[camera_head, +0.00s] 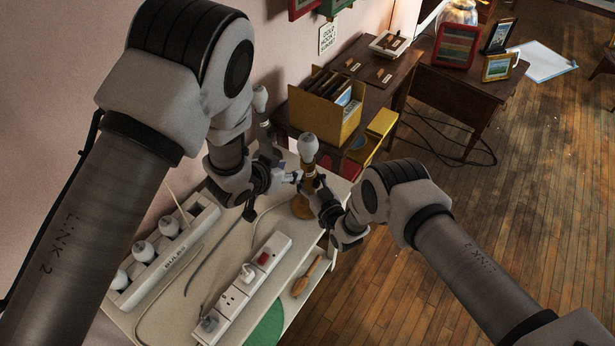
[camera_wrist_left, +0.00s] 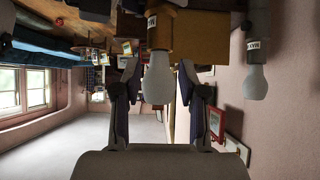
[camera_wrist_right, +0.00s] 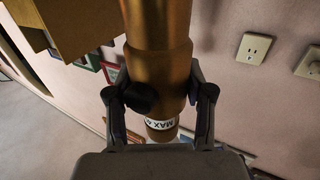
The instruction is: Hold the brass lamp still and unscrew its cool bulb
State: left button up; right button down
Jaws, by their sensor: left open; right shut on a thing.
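The brass lamp (camera_head: 303,204) stands upright on the white bench top, with a whitish bulb (camera_head: 308,147) at its top. The bulb also shows in the left wrist view (camera_wrist_left: 157,82), hanging upside down in line with the gap between my fingers. My left gripper (camera_head: 294,178) is open beside the lamp; no finger is seen touching the bulb. My right gripper (camera_head: 319,190) is shut on the lamp's brass stem, which fills the middle of the right wrist view (camera_wrist_right: 160,75). A label shows near the socket there.
A second lamp (camera_head: 262,118) with a bulb stands behind my left gripper, near the wall. A white rack (camera_head: 152,280) marked BULBS holds several bulbs at the left. A power strip (camera_head: 232,302) and cables lie on the bench. A yellow file box (camera_head: 318,117) stands behind.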

dwell(0.4)
pick_arm(q)
jog(key=o, duration=0.8)
jog(key=shift+w+a, duration=0.1)
jog(key=shift+w, duration=0.15)
jog(key=w+a+m+y, duration=0.1)
jog(key=w+a+y, duration=0.25)
jog(key=w, duration=0.25)
notch_tip(320, 180, up, 12)
jog(key=m+g, duration=0.6)
jog(key=g, duration=0.2)
send_over(306, 137)
jog(key=a, duration=0.2)
jog(key=shift+d+f+y, duration=0.1)
jog(key=shift+d+y, duration=0.15)
jog(key=shift+y, duration=0.1)
jog(key=shift+s+d, duration=0.25)
jog(key=f, duration=0.3)
jog(key=d+f, duration=0.1)
jog(key=f, duration=0.5)
jog(key=shift+w+d+f, duration=0.15)
jog(key=shift+w+f, duration=0.1)
